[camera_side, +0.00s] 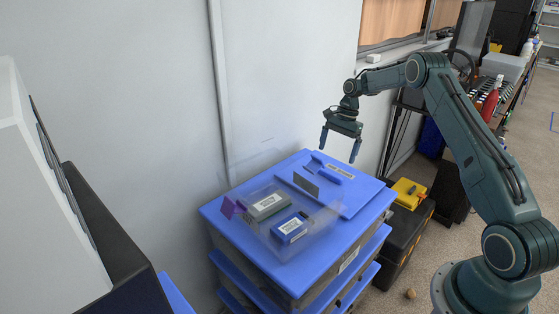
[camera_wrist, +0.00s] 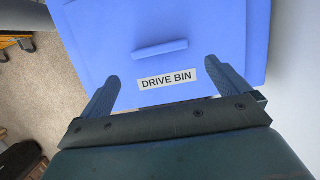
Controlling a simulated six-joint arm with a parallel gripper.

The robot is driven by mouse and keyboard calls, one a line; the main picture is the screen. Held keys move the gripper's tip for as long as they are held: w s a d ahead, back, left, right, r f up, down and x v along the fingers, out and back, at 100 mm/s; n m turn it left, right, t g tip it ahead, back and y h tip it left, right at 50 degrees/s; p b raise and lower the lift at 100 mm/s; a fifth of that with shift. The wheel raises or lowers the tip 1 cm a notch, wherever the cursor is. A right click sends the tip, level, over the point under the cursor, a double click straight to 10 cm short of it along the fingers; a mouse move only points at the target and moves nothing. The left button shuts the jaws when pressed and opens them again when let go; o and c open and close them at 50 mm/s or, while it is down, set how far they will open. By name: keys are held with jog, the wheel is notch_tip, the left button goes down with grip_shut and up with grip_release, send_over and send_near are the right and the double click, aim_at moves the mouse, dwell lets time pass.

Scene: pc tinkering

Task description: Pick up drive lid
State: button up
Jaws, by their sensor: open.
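The drive lid (camera_side: 352,194) is a flat blue panel on the right part of the top of a blue bin stack. It has a raised blue bar handle (camera_side: 326,174) and a white label. In the wrist view the lid (camera_wrist: 205,22) fills the upper middle, with its handle (camera_wrist: 160,48) and the label "DRIVE BIN" (camera_wrist: 168,79). My gripper (camera_side: 338,154) is open and empty above the lid, fingers pointing down, apart from it. In the wrist view the open fingers (camera_wrist: 161,70) lie to either side of the label, with the handle just beyond their tips.
A clear tray (camera_side: 262,226) beside the lid holds a grey labelled box (camera_side: 268,206), a blue labelled box (camera_side: 289,229) and a purple piece (camera_side: 232,208). A dark upright plate (camera_side: 306,183) stands close to the lid's left edge. A wall (camera_side: 290,70) rises behind.

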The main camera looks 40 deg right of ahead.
aim_at(331, 173)
jog(key=shift+x, duration=1.25)
jog(key=shift+x, duration=2.6)
jog(key=shift+a, duration=0.2)
jog(key=shift+r, duration=0.1)
jog(key=c, duration=0.9)
jog(key=shift+s+r, duration=0.1)
